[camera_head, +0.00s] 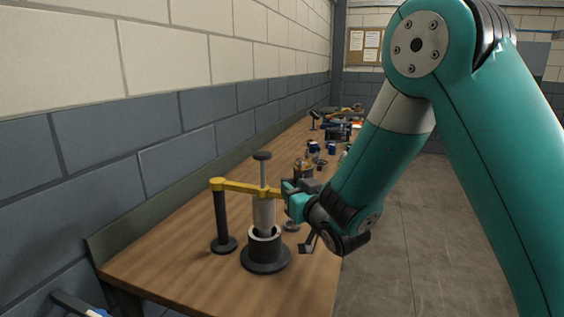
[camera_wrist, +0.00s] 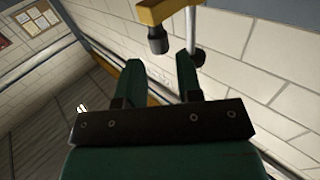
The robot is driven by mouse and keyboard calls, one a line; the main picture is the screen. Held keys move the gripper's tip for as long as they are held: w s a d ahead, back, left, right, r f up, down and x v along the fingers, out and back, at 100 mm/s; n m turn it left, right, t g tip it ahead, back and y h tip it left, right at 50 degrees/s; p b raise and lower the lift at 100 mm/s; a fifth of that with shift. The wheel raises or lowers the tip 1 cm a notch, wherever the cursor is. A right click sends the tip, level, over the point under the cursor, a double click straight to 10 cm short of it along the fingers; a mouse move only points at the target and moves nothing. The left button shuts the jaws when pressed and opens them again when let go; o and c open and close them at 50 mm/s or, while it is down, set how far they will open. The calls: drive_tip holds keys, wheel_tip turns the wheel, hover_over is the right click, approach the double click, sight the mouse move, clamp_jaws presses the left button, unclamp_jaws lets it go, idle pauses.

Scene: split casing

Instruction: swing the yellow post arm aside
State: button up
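The yellow post arm (camera_head: 240,187) reaches level from the top of a black post (camera_head: 221,222) on the left to my gripper on the right. It passes by a grey cylinder (camera_head: 264,214) with a rod and dark knob (camera_head: 262,156) on top. The cylinder stands in a black round base (camera_head: 265,257). My gripper (camera_head: 288,191) is at the arm's right end, which it partly hides. In the wrist view my gripper's fingers (camera_wrist: 158,58) are apart. A dark grip (camera_wrist: 157,40) hanging from the yellow arm (camera_wrist: 165,10) shows just beyond the fingertips; I cannot tell contact.
The wooden bench (camera_head: 170,270) runs away along the block wall (camera_head: 180,130). Several small parts and tools (camera_head: 335,132) lie farther back on it. The bench's front left is clear, and floor (camera_head: 400,230) is open to the right.

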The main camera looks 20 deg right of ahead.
drive_tip(key=w+a+p, duration=0.1)
drive_tip(key=w+p, duration=0.1)
drive_tip(key=w, duration=0.5)
clamp_jaws()
